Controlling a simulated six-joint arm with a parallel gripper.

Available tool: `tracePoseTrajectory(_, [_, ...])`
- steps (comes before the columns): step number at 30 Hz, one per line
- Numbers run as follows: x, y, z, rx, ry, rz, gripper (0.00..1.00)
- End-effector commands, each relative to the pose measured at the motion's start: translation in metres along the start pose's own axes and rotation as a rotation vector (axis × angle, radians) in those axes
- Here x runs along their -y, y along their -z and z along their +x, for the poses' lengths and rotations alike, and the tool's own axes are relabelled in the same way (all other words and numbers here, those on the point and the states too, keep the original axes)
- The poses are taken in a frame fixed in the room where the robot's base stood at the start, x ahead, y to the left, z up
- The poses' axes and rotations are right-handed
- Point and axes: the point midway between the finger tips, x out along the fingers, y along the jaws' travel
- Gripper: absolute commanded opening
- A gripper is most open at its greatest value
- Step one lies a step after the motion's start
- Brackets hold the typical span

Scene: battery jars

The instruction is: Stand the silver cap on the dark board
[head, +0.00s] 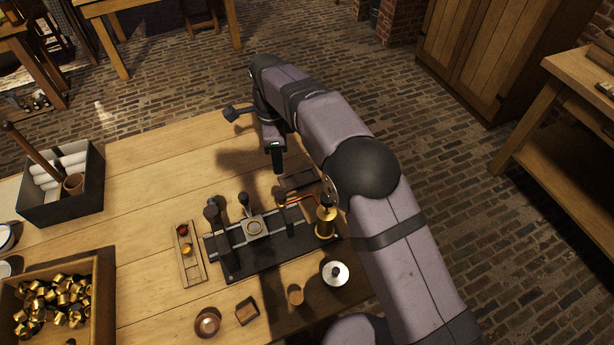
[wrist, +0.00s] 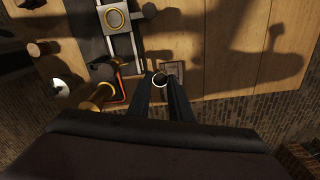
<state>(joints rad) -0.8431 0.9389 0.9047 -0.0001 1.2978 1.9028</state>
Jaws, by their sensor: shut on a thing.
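My gripper (wrist: 160,82) is shut on a small round piece with a pale silver rim, which I take as the silver cap (wrist: 159,79). In the head view my gripper (head: 278,168) points down above the table's far part, and the cap cannot be made out there. A small dark board (head: 300,180) lies on the table beyond the apparatus, just right of and below the gripper in the picture. In the wrist view the board (wrist: 174,68) shows just beyond the fingertips, partly hidden by them. The cap appears held above the table, apart from the board.
The apparatus on a dark base (head: 275,256) has upright knobs and a brass cylinder (head: 326,222) near the board. A crate of brass pieces (head: 50,272) stands left.

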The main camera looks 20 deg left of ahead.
Motion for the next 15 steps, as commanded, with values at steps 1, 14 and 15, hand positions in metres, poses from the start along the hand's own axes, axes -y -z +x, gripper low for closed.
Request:
tracePoseTrajectory(1, [0.011, 0.014, 0.004, 0.0, 0.001, 0.076, 0.0])
tracePoseTrajectory(14, [0.049, 0.082, 0.011, 0.0, -0.001, 0.479, 0.0])
tracePoseTrajectory(15, [0.05, 0.084, 0.011, 0.0, -0.001, 0.492, 0.0])
